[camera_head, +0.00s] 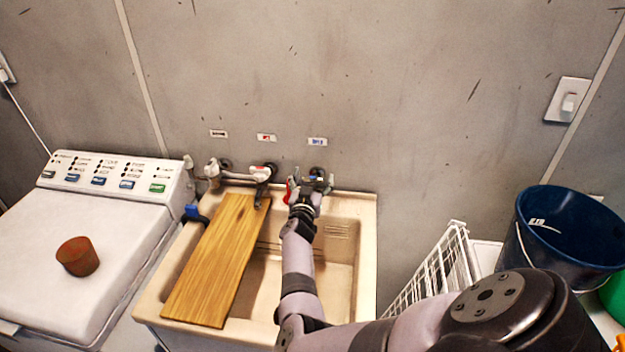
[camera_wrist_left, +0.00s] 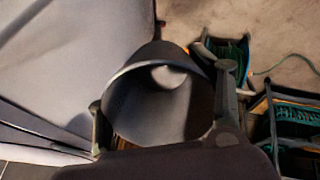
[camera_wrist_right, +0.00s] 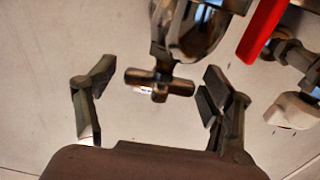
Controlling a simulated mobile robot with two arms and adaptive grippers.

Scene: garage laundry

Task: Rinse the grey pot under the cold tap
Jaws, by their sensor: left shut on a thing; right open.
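My left gripper (camera_wrist_left: 162,112) is shut on the grey pot (camera_wrist_left: 118,100), with a finger on either side; the pot's open mouth faces the left wrist camera. Neither shows in the head view. My right gripper (camera_head: 308,190) is at the wall tap under the blue-marked label (camera_head: 317,141), at the sink's back. In the right wrist view my right gripper (camera_wrist_right: 153,88) is open, with a metal cross handle (camera_wrist_right: 160,85) between its fingers, no contact visible. In the head view my arm and gripper hide most of this tap. I see no running water.
A wooden board (camera_head: 217,262) covers the left of the sink (camera_head: 367,255). Another tap (camera_head: 262,172) is under the red-marked label. A brown pot (camera_head: 77,256) stands on the washing machine (camera_head: 100,225). A wire basket (camera_head: 440,265) and blue bucket (camera_head: 568,235) are at right.

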